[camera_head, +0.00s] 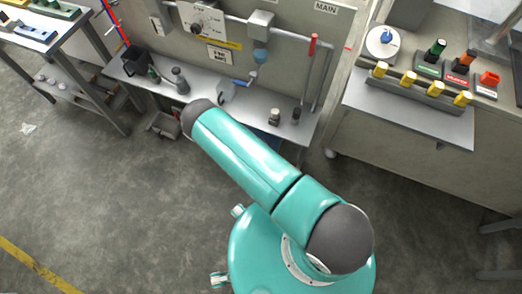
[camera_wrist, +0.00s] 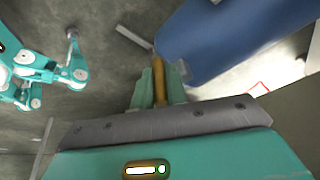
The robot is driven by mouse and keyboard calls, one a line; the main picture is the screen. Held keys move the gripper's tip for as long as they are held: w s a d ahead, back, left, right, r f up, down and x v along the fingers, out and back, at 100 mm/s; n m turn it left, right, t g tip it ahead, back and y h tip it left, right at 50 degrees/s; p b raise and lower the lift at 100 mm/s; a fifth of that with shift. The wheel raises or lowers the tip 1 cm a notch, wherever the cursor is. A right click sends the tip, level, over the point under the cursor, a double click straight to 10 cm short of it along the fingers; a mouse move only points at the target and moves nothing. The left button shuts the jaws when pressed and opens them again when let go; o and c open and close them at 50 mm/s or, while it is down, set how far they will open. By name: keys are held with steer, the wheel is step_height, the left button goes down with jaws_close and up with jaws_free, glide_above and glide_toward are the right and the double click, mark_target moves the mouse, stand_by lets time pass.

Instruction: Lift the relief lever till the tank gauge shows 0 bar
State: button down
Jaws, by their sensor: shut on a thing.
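In the wrist view my gripper (camera_wrist: 161,84) is shut on a thin yellow-brass bar (camera_wrist: 159,82), which looks like the relief lever. The bar stands upright in the picture between the two teal fingers. A large blue rounded body (camera_wrist: 222,38), which looks like the tank, lies just beyond the fingers to the right. No gauge face can be read in either view. In the head view my arm hides the gripper and the lever.
The head view shows a grey wall bench (camera_head: 250,108) with small items and pipes above it. A side bench (camera_head: 425,120) at right carries yellow-topped pieces and coloured knobs. A workbench (camera_head: 40,35) stands at upper left. The concrete floor at left is mostly clear.

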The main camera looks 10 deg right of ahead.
steer(key=shift+w, duration=0.2)
stand_by(0.5)
steer(key=c, duration=1.7)
jaws_free()
steer(key=shift+s+r, duration=0.1)
steer(key=v, duration=1.3)
steer(key=shift+a+r, duration=0.3)
